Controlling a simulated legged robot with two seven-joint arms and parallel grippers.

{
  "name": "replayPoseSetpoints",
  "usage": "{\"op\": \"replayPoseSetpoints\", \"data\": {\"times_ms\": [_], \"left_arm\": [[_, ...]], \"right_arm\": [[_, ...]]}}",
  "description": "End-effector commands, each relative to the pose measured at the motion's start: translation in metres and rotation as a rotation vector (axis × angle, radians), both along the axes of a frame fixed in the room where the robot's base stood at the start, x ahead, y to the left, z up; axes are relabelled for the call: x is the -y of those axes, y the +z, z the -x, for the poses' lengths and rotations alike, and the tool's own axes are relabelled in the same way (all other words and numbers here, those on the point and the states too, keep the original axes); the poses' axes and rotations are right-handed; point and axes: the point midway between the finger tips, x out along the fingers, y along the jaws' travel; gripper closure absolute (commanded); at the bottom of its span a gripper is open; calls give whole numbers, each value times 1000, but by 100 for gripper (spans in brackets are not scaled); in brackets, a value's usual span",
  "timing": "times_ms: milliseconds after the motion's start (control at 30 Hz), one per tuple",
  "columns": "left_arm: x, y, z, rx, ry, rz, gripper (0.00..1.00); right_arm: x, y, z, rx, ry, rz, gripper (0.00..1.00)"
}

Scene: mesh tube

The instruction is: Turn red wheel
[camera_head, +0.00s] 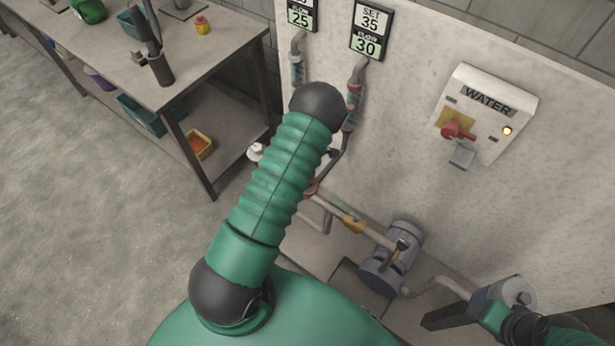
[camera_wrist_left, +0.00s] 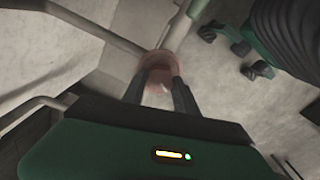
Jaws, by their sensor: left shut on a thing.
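The red wheel (camera_wrist_left: 156,62) shows in the left wrist view as a blurred, translucent reddish round thing on a pipe. My left gripper (camera_wrist_left: 159,80) has its two dark fingers closed on it from either side. In the head view my green ribbed left arm reaches toward the pipework and hides the left gripper and most of the wheel. My right gripper (camera_head: 455,314) is at the lower right of the head view, apart from the pipes, and its finger gap cannot be made out.
A pale wall panel carries a WATER box (camera_head: 485,113) with a red switch (camera_head: 455,131) and two displays, one reading SET 35, FLOW 30 (camera_head: 370,32). A grey-blue pump (camera_head: 392,260) sits low with pipes. A workbench (camera_head: 215,45) stands left; the floor beside it is clear.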

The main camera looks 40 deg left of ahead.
Motion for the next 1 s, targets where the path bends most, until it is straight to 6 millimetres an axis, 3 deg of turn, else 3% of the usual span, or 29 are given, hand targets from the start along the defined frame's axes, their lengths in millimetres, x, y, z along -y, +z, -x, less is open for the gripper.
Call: {"op": "replayPoseSetpoints", "data": {"times_ms": [133,167,300,667,767,1000], "left_arm": [[0,1,-3,7,-2,-3,100],[0,1,-3,7,-2,-2,62],[0,1,-2,5,-2,-1,44],[0,5,-1,3,-2,-1,43],[0,20,-2,6,-3,-2,43],[0,88,-3,8,-4,-2,43]], "right_arm": [[0,0,0,0,0,0,43],[0,0,0,0,0,0,43],[0,0,0,0,0,0,43],[0,0,0,0,0,0,43],[0,1,0,0,0,0,43],[0,3,0,0,0,0,43]]}}
